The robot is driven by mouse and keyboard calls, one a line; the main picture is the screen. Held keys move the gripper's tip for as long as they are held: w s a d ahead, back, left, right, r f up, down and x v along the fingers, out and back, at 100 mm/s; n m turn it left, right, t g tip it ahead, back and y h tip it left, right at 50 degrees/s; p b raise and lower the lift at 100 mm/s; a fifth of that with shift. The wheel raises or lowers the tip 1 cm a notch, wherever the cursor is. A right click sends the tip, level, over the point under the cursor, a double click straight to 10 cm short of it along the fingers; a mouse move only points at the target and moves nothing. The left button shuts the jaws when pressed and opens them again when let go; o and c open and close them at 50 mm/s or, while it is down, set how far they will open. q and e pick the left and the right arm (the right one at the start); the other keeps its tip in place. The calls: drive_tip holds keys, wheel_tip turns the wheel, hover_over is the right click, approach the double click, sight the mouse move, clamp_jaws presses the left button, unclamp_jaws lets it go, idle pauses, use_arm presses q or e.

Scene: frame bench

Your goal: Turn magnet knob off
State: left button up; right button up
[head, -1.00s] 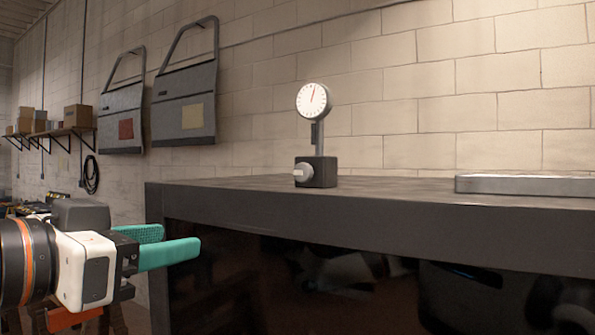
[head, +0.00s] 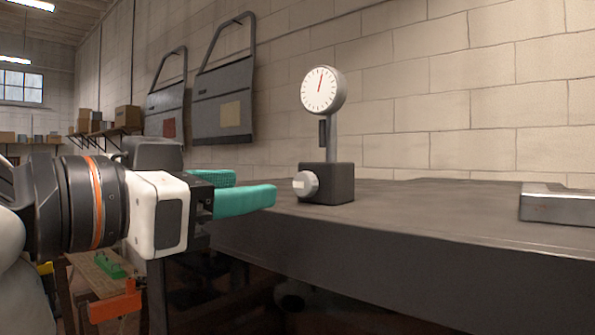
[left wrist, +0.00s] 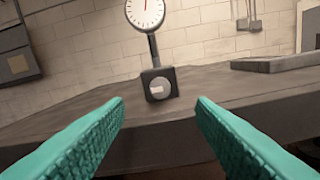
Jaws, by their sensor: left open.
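The magnet knob (head: 305,184) is a light grey round knob on the front of a dark magnetic base block (head: 335,183). The block stands on the bench top and carries a post with a round white dial gauge (head: 320,90). In the left wrist view, the knob (left wrist: 159,89) shows a pale bar across its face and lies ahead, between the fingers. My left gripper (head: 250,187) has green fingers, is open and empty, and is left of the knob, apart from it. It also shows in the left wrist view (left wrist: 160,115). My right gripper is not in view.
The dark bench (head: 430,215) has a front edge below the knob. A flat grey metal block (head: 556,204) lies on its right side. The bench top between them is clear. Door panels (head: 222,95) hang on the brick wall behind.

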sight(301, 183)
use_arm(q)
drive_tip(key=p+x, duration=0.3)
drive_tip(key=x, duration=0.5)
drive_tip(key=shift+w+d+p, duration=0.1)
drive_tip(key=shift+w+p, duration=0.05)
drive_tip(key=shift+p, duration=0.15)
drive_tip(key=shift+w+d, duration=0.25)
drive_tip(key=shift+w, duration=0.05)
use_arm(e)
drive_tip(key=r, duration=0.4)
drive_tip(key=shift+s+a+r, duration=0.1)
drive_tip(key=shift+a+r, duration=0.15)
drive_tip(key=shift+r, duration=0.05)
use_arm(q)
drive_tip(key=c, duration=1)
drive_tip(key=shift+o, duration=0.2)
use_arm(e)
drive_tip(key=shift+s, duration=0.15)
